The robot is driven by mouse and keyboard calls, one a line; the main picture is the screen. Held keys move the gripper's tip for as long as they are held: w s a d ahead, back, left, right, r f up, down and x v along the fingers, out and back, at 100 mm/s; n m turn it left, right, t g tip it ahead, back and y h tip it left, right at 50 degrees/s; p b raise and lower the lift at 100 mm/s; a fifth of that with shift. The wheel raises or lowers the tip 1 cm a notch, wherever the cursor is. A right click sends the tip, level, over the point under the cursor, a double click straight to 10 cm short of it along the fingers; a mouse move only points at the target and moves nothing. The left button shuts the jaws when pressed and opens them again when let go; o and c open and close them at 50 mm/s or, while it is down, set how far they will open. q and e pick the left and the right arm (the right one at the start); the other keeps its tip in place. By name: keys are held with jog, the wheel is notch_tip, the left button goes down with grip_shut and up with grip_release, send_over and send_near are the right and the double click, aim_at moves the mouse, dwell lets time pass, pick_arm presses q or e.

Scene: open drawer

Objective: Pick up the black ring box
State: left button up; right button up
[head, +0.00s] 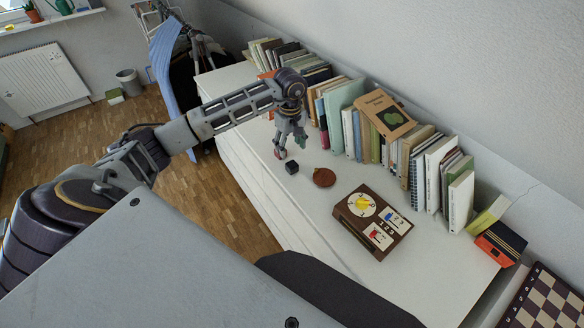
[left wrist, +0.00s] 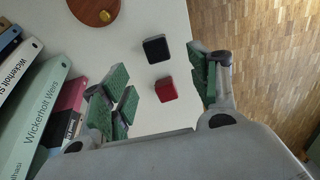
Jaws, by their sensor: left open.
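The black ring box (head: 291,167) is a small dark cube on the white dresser top, near its front edge. In the left wrist view the black ring box (left wrist: 156,49) lies beyond the open fingers, beside a small red box (left wrist: 166,89). My left gripper (head: 291,146) points down over the dresser, just behind the black box in the head view. In the left wrist view my left gripper (left wrist: 163,92) is open and empty, with green pads either side of the red box's position. I cannot tell its height above the surface. My right gripper is not in view.
A round brown wooden object (head: 324,177) lies right of the black box. A row of books (head: 345,110) stands along the wall behind my gripper. A brown toy clock board (head: 372,221) lies further right. The dresser's front edge drops to the wooden floor (head: 228,200).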

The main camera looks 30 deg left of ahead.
pick_arm(q)
send_over(291, 164)
notch_tip(291, 164, down, 4)
jog(key=shift+s+f, duration=0.1)
jog(key=shift+f, duration=0.45)
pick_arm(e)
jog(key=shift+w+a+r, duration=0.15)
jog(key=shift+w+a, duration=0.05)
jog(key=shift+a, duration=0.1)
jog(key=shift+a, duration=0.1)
pick_arm(q)
jog(key=shift+f, duration=0.1)
